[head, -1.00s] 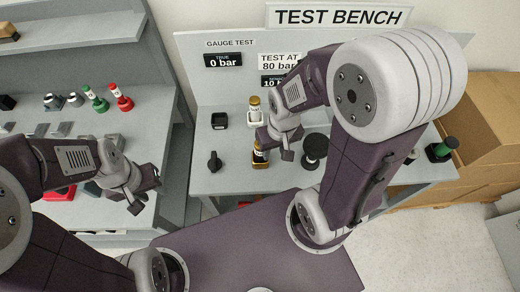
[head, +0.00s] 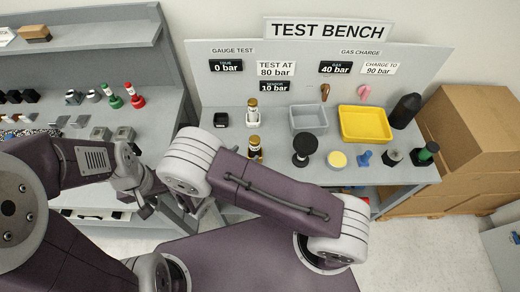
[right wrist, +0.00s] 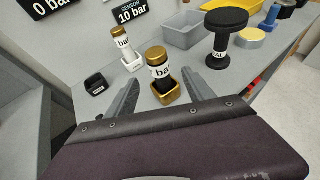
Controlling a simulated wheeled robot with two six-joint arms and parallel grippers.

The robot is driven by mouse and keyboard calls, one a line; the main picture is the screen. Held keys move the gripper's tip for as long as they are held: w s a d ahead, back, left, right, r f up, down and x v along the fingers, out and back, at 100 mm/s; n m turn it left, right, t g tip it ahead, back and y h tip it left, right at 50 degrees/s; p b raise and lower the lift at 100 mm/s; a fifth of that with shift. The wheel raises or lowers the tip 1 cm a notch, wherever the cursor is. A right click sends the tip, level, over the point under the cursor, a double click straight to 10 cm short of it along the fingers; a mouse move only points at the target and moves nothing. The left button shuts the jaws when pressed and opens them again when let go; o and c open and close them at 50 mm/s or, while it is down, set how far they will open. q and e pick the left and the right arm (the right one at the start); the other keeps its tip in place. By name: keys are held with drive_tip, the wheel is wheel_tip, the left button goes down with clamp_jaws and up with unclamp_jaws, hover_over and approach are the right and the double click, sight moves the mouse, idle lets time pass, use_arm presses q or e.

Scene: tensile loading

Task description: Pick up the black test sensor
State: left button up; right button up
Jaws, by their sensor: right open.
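A black-bodied sensor with a gold cap and a white label (head: 254,153) stands upright on the front left of the bench. In the right wrist view the gold-capped sensor (right wrist: 158,58) stands in a brass-coloured base. My right gripper (right wrist: 161,78) is open and empty, its fingers to the left and right of this sensor in the picture; I cannot tell whether the sensor is between the tips. In the head view my right arm hides that gripper. My left gripper (head: 147,198) hangs in front of the left shelf; its jaw opening is unclear.
A white-based, gold-capped sensor (head: 252,112) stands just behind, with a small black dish (head: 221,120) beside it. A black spool-like stand (head: 304,150) is to the right. A grey bin (head: 309,119) and a yellow tray (head: 366,124) lie further back.

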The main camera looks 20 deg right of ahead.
sight(252, 148)
drive_tip(key=shift+w+d+f+n+t+p, duration=0.15)
drive_tip(key=shift+w+d+f+p, duration=0.2)
drive_tip(key=shift+w, duration=0.2)
drive_tip(key=shift+w+d+f+n+t+p, duration=0.2)
drive_tip(key=shift+w+d+p, duration=0.2)
drive_tip(key=shift+w, duration=0.15)
drive_tip(key=shift+w+d+f, duration=0.15)
drive_tip(key=shift+w+f, duration=0.05)
drive_tip(key=shift+w, duration=0.05)
drive_tip(key=shift+w+d, duration=0.15)
drive_tip(key=shift+d, duration=0.1)
drive_tip(key=p+x, duration=0.1)
drive_tip(key=x, duration=0.1)
drive_tip(key=p+x, duration=0.1)
drive_tip(key=x, duration=0.1)
drive_tip(key=shift+s+d+f, duration=0.2)
drive_tip(key=shift+s+d, duration=0.05)
drive_tip(key=shift+d, duration=0.05)
drive_tip(key=shift+w+d+f, duration=0.1)
drive_tip(key=shift+w+f, duration=0.2)
use_arm(q)
wheel_tip(252, 148, up, 4)
drive_tip(key=shift+d+f, duration=0.1)
drive_tip(key=shift+d, duration=0.05)
use_arm(e)
clamp_jaws()
